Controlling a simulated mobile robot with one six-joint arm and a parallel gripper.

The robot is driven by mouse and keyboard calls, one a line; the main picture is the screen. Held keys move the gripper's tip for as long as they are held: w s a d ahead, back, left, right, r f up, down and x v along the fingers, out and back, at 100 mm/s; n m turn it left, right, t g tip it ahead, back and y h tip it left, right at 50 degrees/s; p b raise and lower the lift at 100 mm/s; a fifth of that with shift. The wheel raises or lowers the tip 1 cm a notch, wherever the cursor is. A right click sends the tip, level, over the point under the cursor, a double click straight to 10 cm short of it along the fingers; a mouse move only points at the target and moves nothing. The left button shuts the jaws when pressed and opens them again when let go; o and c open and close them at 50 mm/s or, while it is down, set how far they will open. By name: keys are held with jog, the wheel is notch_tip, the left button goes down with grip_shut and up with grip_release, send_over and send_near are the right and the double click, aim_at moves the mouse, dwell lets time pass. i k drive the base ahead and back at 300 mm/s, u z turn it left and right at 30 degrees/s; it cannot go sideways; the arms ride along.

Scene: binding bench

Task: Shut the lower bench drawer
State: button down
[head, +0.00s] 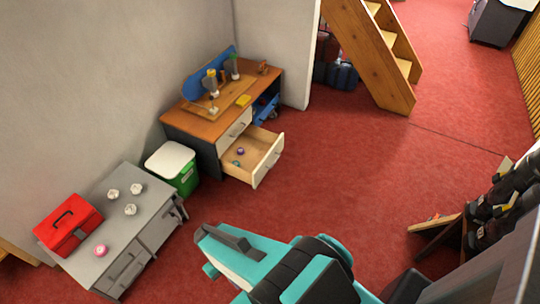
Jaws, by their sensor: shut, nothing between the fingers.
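The binding bench (221,98) stands against the wall, with a wooden top and dark sides. Its lower drawer (266,166) is pulled well out over the red floor, showing a pale front and a wooden inside. A small purple item (240,152) and a small teal item (236,163) lie in it. The upper drawer (235,131) looks closed. My gripper (228,240), teal and dark grey, is in the lower middle, shut and empty. It appears well nearer to me than the drawer and not touching it.
A green bin with a white lid (172,160) stands just left of the drawer. A grey cabinet (138,214) with a red toolbox (68,227) is at the left. Wooden stairs (375,50) rise behind. Red floor (340,175) right of the drawer is clear.

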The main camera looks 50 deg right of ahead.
aim_at(262, 147)
jog(key=z, duration=0.15)
jog(key=i, duration=0.95)
jog(key=u, duration=0.05)
